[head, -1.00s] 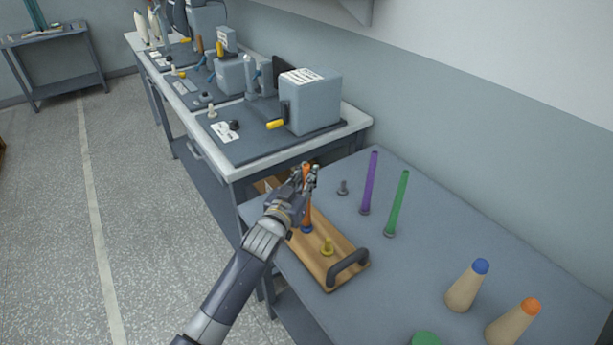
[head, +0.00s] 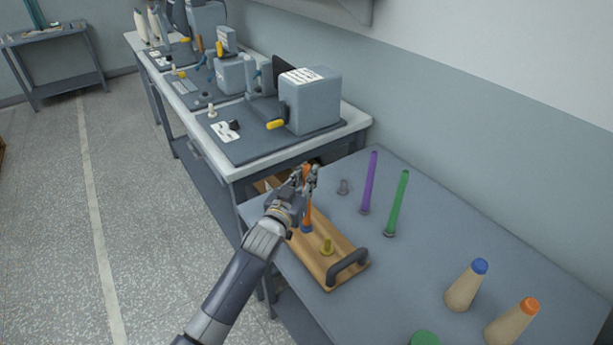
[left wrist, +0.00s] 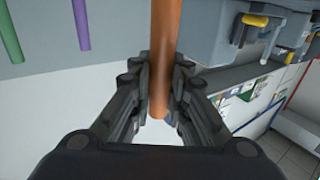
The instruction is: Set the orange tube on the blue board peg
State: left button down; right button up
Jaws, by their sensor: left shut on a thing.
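The orange tube (head: 308,216) stands roughly upright over the blue peg (head: 306,229) of the wooden board (head: 311,254). Its lower end meets the blue peg in the head view; I cannot tell how far it sits around it. My left gripper (head: 307,182) is shut on the tube's upper part. In the left wrist view the tube (left wrist: 164,50) runs between the fingers of the left gripper (left wrist: 161,82). A bit of blue shows by its end there. My right gripper is not in view.

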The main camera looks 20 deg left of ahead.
pick_arm(q)
jog(key=shift+f+b, duration=0.45)
jog(key=shift+f, duration=0.35)
jog(key=c, duration=1.5)
grip_release()
jog(key=shift+o, duration=0.2)
jog(key=s+a, duration=0.1)
jog(key=s, duration=1.1)
jog(key=shift+a, duration=0.15)
